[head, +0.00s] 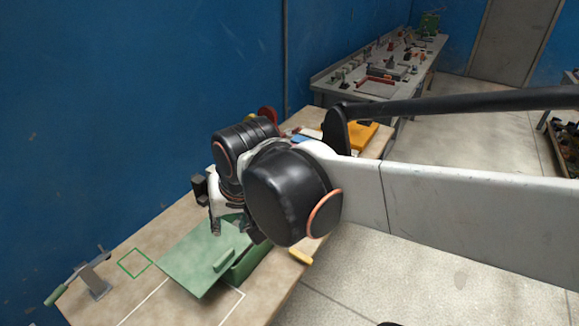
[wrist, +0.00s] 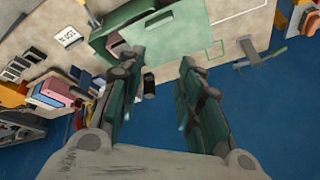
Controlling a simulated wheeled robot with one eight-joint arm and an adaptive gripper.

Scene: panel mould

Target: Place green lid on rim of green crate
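The green lid (head: 200,262), a flat plate with a bar handle (head: 224,260), lies over the green crate (head: 250,262) in the head view. The lid sits off to the left, and the crate's wall shows at its right. I cannot tell whether the lid is level or fully on the rim. In the wrist view the lid (wrist: 185,45) is beyond my gripper (wrist: 161,60), with its handle near the top edge. The fingers are spread apart with nothing held between them. In the head view my arm hides most of the gripper and the crate's back part.
A grey lever clamp with a green handle (head: 82,276) stands at the table's left end. A green square outline (head: 135,263) marks bare table beside the lid. A small yellow block (head: 301,256) lies at the right edge. The blue wall (head: 120,120) runs close behind.

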